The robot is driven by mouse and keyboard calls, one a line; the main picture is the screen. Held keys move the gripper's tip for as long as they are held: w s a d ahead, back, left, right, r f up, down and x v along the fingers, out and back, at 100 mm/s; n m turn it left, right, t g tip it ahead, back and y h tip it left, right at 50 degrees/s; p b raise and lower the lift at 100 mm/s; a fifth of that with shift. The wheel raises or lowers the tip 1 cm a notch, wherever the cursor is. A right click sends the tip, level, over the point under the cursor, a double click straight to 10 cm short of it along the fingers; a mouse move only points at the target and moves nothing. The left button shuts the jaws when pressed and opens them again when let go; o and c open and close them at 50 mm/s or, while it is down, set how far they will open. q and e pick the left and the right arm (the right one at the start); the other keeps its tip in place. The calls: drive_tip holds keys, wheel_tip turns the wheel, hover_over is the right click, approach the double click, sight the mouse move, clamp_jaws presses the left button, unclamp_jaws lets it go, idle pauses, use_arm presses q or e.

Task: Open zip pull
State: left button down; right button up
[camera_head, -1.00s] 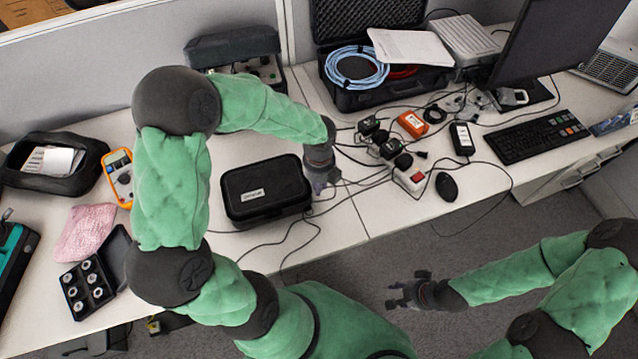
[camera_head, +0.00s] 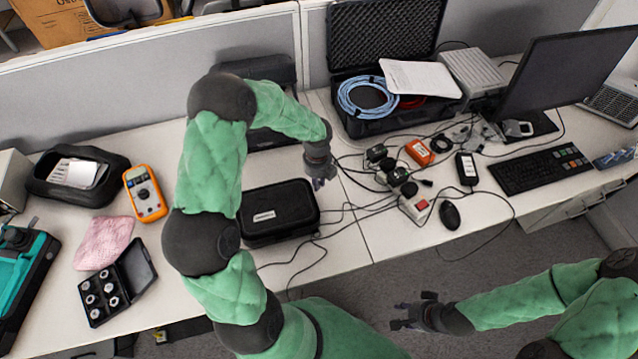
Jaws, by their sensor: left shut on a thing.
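A closed black zip case (camera_head: 270,230) with a small white label lies on the white table, left of the table seam. My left gripper (camera_head: 320,184) points down at the case's back right corner. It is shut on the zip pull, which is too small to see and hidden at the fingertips. My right gripper (camera_head: 396,317) is in front of the table over the floor, with its fingers apart and empty.
Black cables (camera_head: 355,212) run right of the case. A power strip (camera_head: 414,205), a mouse (camera_head: 450,215) and a keyboard (camera_head: 540,168) lie further right. An orange multimeter (camera_head: 145,193), pink cloth (camera_head: 103,243) and weight box (camera_head: 135,270) lie left.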

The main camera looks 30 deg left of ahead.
use_arm(q)
drive_tip(key=c, duration=1.2)
unclamp_jaws()
wheel_tip(320, 180, up, 12)
